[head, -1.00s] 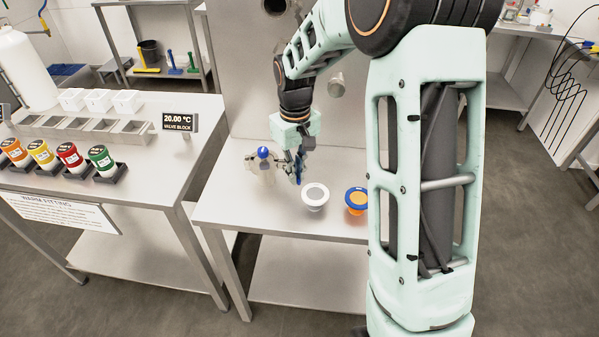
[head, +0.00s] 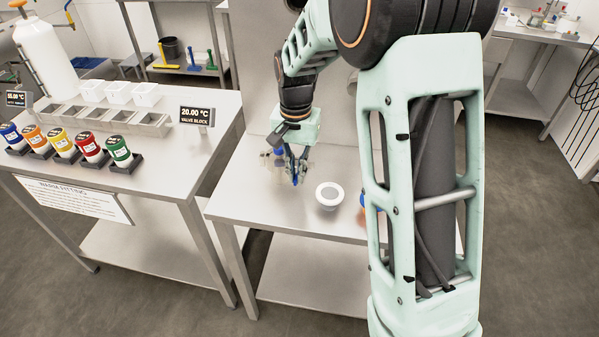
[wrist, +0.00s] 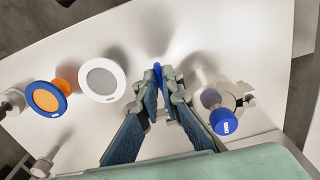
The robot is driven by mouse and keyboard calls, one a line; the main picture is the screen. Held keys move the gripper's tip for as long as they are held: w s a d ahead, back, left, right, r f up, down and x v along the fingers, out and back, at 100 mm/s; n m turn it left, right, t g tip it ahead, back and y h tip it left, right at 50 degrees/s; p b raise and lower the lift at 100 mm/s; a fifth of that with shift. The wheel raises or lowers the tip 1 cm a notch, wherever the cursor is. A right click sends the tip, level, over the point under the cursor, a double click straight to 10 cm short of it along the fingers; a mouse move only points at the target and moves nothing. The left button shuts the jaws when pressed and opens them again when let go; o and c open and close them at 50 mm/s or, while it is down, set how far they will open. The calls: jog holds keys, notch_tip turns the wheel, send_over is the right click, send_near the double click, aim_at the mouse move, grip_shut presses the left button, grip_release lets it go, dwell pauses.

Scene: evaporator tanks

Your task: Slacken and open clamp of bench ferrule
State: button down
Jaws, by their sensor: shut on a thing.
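The bench fitting, a pale metal ferrule with a clamp (wrist: 243,97), stands right of my gripper in the wrist view, with a round blue-topped part (wrist: 224,121) on it.
A white ring-shaped cup (head: 329,196) stands right of my gripper on the steel bench (head: 290,222). An orange cup with a blue rim (wrist: 46,99) lies beyond it. The left table holds colored jars (head: 90,147) and a valve block display (head: 195,116).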

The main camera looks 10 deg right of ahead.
aim_at(296, 176)
jog(key=shift+w+a+m, duration=0.1)
jog(key=shift+a+m, duration=0.05)
jog(key=shift+m, duration=0.15)
dwell(0.4)
jog(key=c, duration=2.1)
grip_release()
notch_tip(296, 176, up, 12)
